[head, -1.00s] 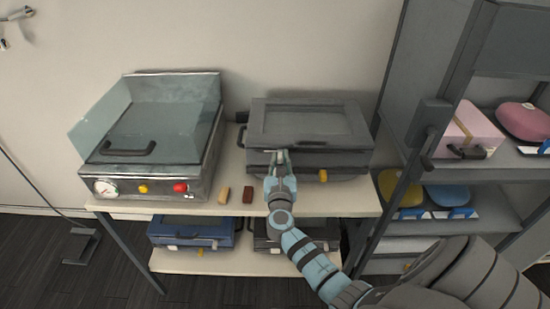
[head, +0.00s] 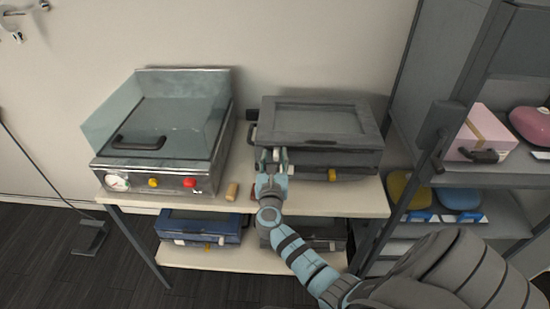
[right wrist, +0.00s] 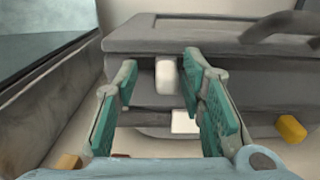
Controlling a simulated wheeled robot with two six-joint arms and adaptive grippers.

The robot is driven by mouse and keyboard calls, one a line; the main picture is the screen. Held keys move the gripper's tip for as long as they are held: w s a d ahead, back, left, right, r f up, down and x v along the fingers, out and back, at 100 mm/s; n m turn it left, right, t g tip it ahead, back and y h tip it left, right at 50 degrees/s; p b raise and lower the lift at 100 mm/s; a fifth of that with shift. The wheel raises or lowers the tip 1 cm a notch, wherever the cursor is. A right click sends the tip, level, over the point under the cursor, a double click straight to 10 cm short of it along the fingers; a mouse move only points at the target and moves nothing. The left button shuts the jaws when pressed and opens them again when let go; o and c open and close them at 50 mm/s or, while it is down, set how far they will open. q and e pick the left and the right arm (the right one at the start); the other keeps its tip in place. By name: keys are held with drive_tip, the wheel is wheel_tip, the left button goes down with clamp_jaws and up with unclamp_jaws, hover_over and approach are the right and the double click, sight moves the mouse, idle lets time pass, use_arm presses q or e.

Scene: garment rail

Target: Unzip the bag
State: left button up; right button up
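The bag (head: 312,127) is a dark grey, case-like box on the table's upper shelf, with its lid down. A yellow tab (head: 333,174) is on its front at the right. The right wrist view shows the bag's front (right wrist: 222,35), a small white tab (right wrist: 166,76) on it, and a white label (right wrist: 185,122) below. My right gripper (head: 271,155) is at the bag's front left corner. Its teal fingers (right wrist: 158,75) are apart, with the white tab between or just beyond them; contact is unclear. My left gripper is out of view.
A tan block (head: 232,191) lies near the front edge. A blue case (head: 200,227) is on the lower shelf. A grey rack (head: 490,195) with pink and other items stands at the right.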

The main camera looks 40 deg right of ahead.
drive_tip(key=v, duration=0.7)
drive_tip(key=shift+s+a, duration=0.15)
drive_tip(key=shift+s, duration=0.1)
